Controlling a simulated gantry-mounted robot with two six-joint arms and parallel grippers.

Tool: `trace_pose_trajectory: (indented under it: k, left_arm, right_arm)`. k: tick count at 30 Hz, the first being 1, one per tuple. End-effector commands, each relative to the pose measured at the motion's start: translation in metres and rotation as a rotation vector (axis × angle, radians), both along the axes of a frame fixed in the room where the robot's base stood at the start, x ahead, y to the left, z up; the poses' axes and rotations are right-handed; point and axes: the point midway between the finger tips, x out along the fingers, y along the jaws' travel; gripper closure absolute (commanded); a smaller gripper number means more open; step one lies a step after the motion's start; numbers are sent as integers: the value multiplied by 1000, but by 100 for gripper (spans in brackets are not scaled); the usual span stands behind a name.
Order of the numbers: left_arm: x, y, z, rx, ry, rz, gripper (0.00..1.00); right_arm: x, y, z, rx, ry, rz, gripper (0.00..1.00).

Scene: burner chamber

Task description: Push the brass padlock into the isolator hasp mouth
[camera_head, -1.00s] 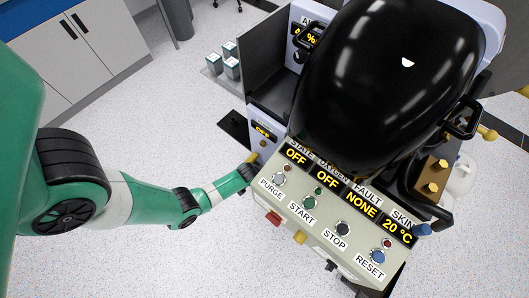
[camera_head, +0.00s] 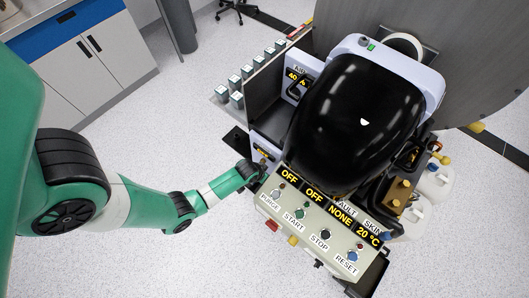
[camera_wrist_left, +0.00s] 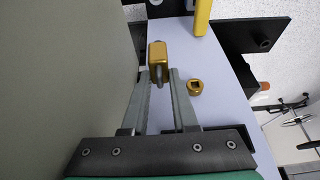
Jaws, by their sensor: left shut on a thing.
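The brass padlock (camera_wrist_left: 158,52) is at the tips of my left gripper (camera_wrist_left: 159,74), which is shut on it in the left wrist view. It is in front of a pale panel (camera_wrist_left: 222,66). I cannot clearly make out the isolator hasp or its mouth; a yellow bar (camera_wrist_left: 203,15) and a dark plate stand near the padlock at the top. In the head view my left gripper (camera_head: 257,168) is at the pale side panel beside the control box, and the padlock cannot be made out there. My right gripper is not in view.
A brass fitting with a square hole (camera_wrist_left: 195,88) sits on the panel right of the fingers. A large grey surface (camera_wrist_left: 65,70) fills the left of the wrist view. The button console (camera_head: 315,232) and black dome (camera_head: 355,125) stand close right of my left arm.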

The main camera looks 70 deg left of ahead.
Motion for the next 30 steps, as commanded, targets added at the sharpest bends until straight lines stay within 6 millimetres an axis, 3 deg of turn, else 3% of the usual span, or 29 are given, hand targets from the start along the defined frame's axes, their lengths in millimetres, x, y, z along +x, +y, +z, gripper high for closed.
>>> trace_pose_trajectory:
  k: [1,3,12,27,28,30]
  left_arm:
    - [0,0,20,1,-1,0,100]
    - [0,0,32,1,-1,0,100]
    - [0,0,71,0,0,0,100]
    - [0,0,79,0,0,0,100]
    - [0,0,79,1,-1,0,75]
    - [0,0,79,1,-1,0,88]
  right_arm:
    - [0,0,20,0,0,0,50]
    - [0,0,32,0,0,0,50]
    - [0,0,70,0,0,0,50]
    - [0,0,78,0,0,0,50]
    - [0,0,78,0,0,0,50]
    - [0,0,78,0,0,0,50]
